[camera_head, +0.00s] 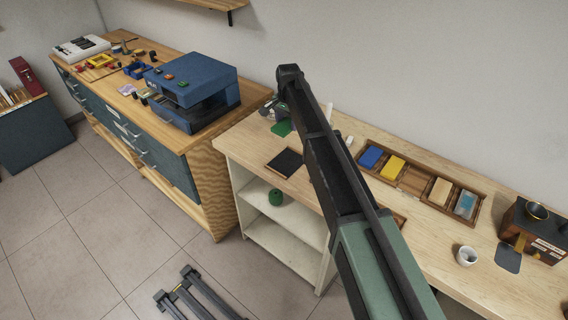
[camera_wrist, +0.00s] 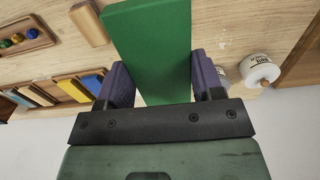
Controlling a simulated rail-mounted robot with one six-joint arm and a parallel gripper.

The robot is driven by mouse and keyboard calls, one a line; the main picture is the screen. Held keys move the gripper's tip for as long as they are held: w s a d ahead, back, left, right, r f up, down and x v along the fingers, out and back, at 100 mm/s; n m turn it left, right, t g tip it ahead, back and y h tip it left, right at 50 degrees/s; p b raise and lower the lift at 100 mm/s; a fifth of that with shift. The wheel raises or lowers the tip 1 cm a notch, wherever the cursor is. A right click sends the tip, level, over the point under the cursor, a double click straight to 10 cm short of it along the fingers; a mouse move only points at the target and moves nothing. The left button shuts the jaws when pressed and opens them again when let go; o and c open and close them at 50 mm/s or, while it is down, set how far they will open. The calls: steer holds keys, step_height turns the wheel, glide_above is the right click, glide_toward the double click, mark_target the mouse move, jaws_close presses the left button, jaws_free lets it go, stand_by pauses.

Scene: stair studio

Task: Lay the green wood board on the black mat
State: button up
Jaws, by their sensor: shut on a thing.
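The green wood board (camera_wrist: 152,45) is held between the two purple fingers of my gripper (camera_wrist: 160,78) in the wrist view. It sticks out beyond the fingertips, over the light wood bench top. In the head view a small part of the board (camera_head: 281,129) shows beside the end of my arm; most of it is hidden. The black mat (camera_head: 285,162) lies flat near the bench's front left edge, with bare black surface showing. The board is behind the mat in the head view, apart from it. The mat is not seen in the wrist view.
A divided wooden tray (camera_head: 416,180) with blue, yellow and other pieces lies along the back. A white cup (camera_head: 466,256) and a dark wooden box (camera_head: 534,231) stand at the right. A blue machine (camera_head: 192,90) stands on the left cabinet.

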mark_target(287, 162)
step_height(287, 162, down, 18)
steer(key=b, duration=1.6)
steer(key=shift+a, duration=0.1)
steer(key=shift+r+p, duration=0.3)
steer(key=shift+p, duration=0.05)
steer(key=shift+f, duration=0.25)
steer(key=o, duration=0.9)
step_height(287, 162, up, 12)
steer(key=p, duration=1.2)
steer(key=shift+r, duration=0.25)
